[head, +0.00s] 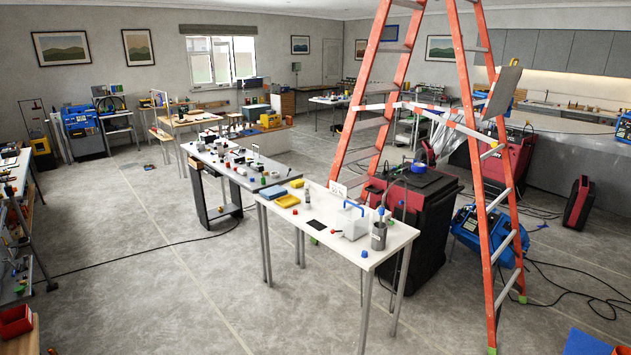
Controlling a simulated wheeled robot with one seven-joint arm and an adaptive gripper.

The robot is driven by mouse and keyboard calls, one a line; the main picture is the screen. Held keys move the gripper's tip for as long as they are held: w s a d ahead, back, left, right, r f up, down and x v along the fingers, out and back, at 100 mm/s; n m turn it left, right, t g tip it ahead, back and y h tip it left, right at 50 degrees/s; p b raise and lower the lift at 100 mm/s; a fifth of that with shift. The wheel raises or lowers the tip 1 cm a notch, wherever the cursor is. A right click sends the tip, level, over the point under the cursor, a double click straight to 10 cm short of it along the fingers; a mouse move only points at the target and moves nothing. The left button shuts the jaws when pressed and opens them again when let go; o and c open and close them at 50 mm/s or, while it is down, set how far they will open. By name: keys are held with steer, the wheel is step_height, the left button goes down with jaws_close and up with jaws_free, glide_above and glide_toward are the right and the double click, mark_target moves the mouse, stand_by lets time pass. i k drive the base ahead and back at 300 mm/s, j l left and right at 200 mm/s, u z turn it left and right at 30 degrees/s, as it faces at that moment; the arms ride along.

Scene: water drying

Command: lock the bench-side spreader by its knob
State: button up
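An orange stepladder (477,150) stands open on the right, beside the white bench (350,255). Pale spreader bars cross between its legs at mid height. One bar (452,122) slopes down to the right toward the near right leg. Another banded bar (375,107) runs out from the left leg. A grey plate (503,90) sits near the right leg, by the bars. The knob is too small to make out, and I cannot tell whether either spreader is locked. My gripper is not in view.
A black and red cabinet (425,238) stands between the bench and the ladder. A blue machine (485,235) and loose black cables (575,290) lie around the ladder's right side. The concrete floor (200,290) at the front left is mostly clear.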

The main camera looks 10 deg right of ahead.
mark_target(494, 143)
steer(key=i+l+z, duration=0.25)
steer(key=i+z, duration=0.7)
steer(key=i, duration=0.3)
steer(key=i+l, duration=0.15)
steer(key=i, duration=0.1)
